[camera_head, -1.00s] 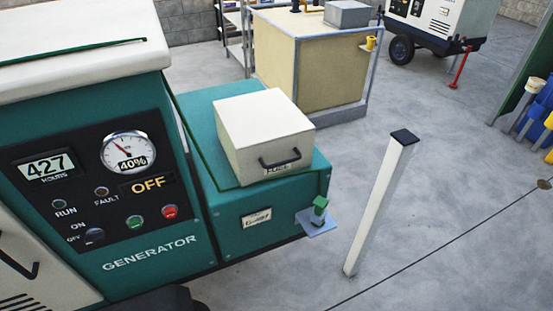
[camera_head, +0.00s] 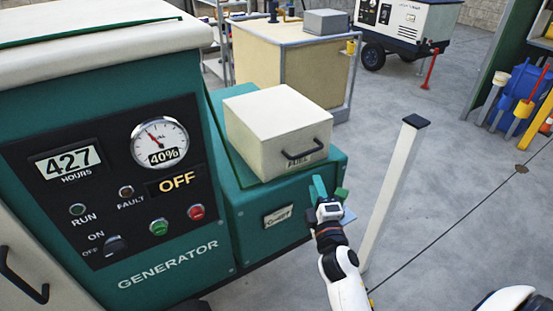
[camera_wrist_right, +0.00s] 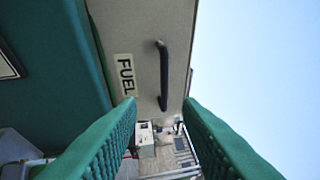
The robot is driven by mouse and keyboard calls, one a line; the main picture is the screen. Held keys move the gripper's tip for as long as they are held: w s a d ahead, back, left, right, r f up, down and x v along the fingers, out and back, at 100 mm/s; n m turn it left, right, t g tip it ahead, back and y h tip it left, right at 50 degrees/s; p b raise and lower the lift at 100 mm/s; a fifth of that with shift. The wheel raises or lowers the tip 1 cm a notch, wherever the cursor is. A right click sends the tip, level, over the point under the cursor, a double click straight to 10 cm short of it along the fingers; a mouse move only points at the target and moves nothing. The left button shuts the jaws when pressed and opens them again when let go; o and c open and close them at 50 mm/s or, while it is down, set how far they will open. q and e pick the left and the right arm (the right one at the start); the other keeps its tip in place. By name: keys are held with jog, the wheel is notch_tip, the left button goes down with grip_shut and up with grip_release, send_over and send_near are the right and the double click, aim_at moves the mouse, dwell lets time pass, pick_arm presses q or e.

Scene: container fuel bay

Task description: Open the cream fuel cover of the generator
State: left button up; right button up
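The cream fuel cover (camera_head: 262,118) is a box on the green generator housing (camera_head: 240,215), with its lid down. Its front has a dark bar handle (camera_head: 307,149) and a FUEL label. My right gripper (camera_head: 325,190) is just below and in front of the handle, apart from it. In the right wrist view the green fingers (camera_wrist_right: 160,125) are spread with nothing between them. The handle (camera_wrist_right: 163,76) and the cover's front (camera_wrist_right: 130,40) show ahead, beyond the fingertips. My left gripper is not in view.
The generator panel (camera_head: 120,180) reads OFF and 40%. A white post (camera_head: 395,185) with a dark cap stands right of my right arm. A beige cabinet (camera_head: 290,65) stands behind; open floor lies to the right.

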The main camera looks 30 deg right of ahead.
aim_at(308, 153)
jog(key=x, duration=0.8)
jog(key=p+x, duration=0.1)
jog(key=x, duration=0.3)
jog(key=shift+d+r, duration=0.15)
jog(key=shift+r, duration=0.15)
jog(key=shift+s, duration=0.1)
jog(key=shift+c, duration=0.2)
grip_shut()
